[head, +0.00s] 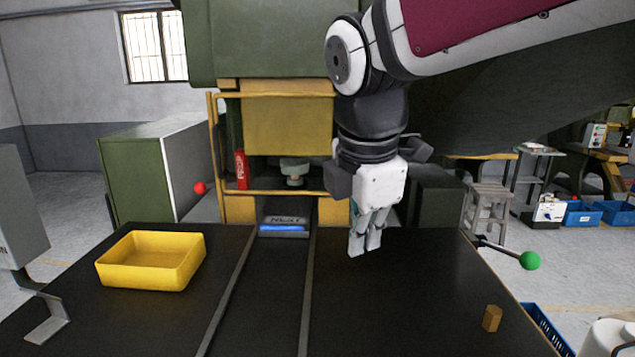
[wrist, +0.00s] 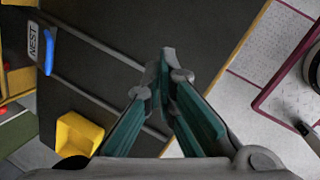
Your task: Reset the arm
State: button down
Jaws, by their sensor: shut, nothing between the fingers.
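My gripper (head: 362,250) hangs from my arm over the black table, right of the middle rail, in the head view. Its fingers point down and are shut with nothing between them. In the wrist view my gripper (wrist: 167,55) shows its two teal-sided fingers meeting at the tips. The black table (head: 400,300) lies below; I cannot tell how far the tips are above it.
A yellow bin (head: 150,275) stands at the table's left. A nest block (head: 285,226) with a blue bar sits at the back between two rails. A small brown block (head: 491,318) stands front right. A green-knobbed lever (head: 529,261) juts out at the right edge. A green press (head: 255,45) stands behind.

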jog(key=s+d+f+m, duration=0.3)
jog(key=s+d+m, duration=0.3)
jog(key=s+m, duration=0.3)
jog(key=s+d+f+m, duration=0.3)
jog(key=s+d+m, duration=0.4)
jog(key=m, duration=0.6)
jog(key=shift+s+f+t+y, duration=0.3)
jog(key=shift+s+t, duration=0.1)
jog(key=shift+s, duration=0.55)
